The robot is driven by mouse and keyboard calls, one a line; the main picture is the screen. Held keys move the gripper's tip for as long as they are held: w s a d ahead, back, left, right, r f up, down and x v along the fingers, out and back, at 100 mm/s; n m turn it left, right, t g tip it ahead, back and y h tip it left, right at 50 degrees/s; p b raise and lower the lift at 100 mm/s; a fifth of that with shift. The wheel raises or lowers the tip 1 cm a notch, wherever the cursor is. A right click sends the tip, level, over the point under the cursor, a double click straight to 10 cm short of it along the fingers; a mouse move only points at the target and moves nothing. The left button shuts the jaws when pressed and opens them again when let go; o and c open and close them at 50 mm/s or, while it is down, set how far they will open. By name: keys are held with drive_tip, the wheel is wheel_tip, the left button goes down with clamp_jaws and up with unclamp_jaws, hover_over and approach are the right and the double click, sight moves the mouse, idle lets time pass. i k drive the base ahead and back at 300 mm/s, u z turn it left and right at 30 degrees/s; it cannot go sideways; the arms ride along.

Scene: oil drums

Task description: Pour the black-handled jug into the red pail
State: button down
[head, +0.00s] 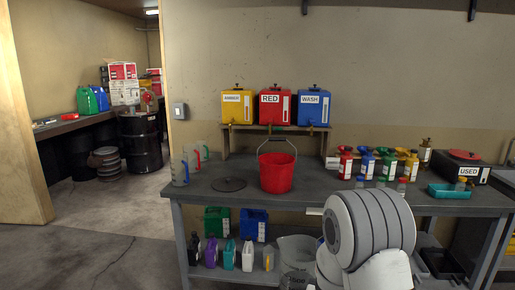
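The red pail (277,174) stands upright on the grey workbench (240,200), its wire handle raised. Several clear jugs stand at the bench's left end. The front one (179,172) shows a blue handle, and the ones behind it (196,160) show red and green touches. I cannot make out a black handle on any of them. My arm's white and grey links fill the lower right in front of the bench. My gripper is not in view, so I cannot see whether it holds anything.
A dark round lid (229,184) lies left of the pail. Yellow, red (275,107) and blue dispensers stand on a raised shelf behind. Several coloured-top bottles (367,164) and a teal tray (449,191) stand to the right. Containers (228,253) fill the lower shelf. Floor at left is clear.

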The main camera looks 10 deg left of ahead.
sight(276, 169)
drive_tip(key=u, duration=0.15)
drive_tip(key=i, duration=1)
drive_tip(key=z, duration=0.05)
